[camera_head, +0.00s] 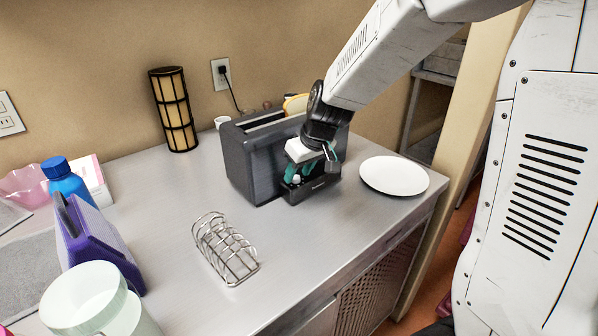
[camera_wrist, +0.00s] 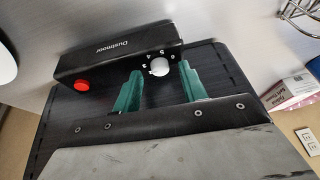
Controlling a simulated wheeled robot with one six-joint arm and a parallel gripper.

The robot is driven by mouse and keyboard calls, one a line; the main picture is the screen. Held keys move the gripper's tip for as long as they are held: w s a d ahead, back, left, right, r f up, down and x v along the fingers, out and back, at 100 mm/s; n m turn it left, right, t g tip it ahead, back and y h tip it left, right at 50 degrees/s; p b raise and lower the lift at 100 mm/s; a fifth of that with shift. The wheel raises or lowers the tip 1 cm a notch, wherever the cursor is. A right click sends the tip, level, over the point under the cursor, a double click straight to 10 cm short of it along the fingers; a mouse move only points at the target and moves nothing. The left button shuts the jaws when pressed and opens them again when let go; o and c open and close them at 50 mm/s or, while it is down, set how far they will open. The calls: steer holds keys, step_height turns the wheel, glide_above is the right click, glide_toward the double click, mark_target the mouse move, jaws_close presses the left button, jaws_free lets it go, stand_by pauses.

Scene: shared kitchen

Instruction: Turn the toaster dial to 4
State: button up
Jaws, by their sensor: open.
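The dark grey toaster (camera_head: 252,165) stands on the metal counter, with its slots on top. Its front control box (camera_wrist: 105,62) shows in the wrist view, with the name Dustmoor, a red button (camera_wrist: 82,86) and a white dial (camera_wrist: 159,67). Small marks ring part of the dial; its setting is too small to read. My gripper (camera_wrist: 162,74) is open, its teal fingers on either side of the dial in the picture. I cannot tell whether they touch it. In the head view my gripper (camera_head: 308,168) is at the toaster's front and hides most of the dial.
A white plate (camera_head: 394,176) lies right of the toaster, near the counter's edge. A wire toast rack (camera_head: 226,249) stands in front. A lamp (camera_head: 173,108) stands behind left. A purple case (camera_head: 95,238), blue bottle (camera_head: 67,182) and pale container (camera_head: 85,296) crowd the left.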

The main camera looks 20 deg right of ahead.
steer(key=shift+f, duration=0.25)
steer(key=shift+c, duration=0.2)
jaws_close()
steer(key=shift+a, duration=0.1)
steer(key=m+h, duration=0.1)
steer(key=m, duration=0.2)
steer(key=shift+a+m+t, duration=0.15)
steer(key=shift+m+t, duration=0.15)
steer(key=shift+a+m+h, duration=0.1)
steer(key=shift+m+h, duration=0.8)
steer(key=shift+m, duration=0.9)
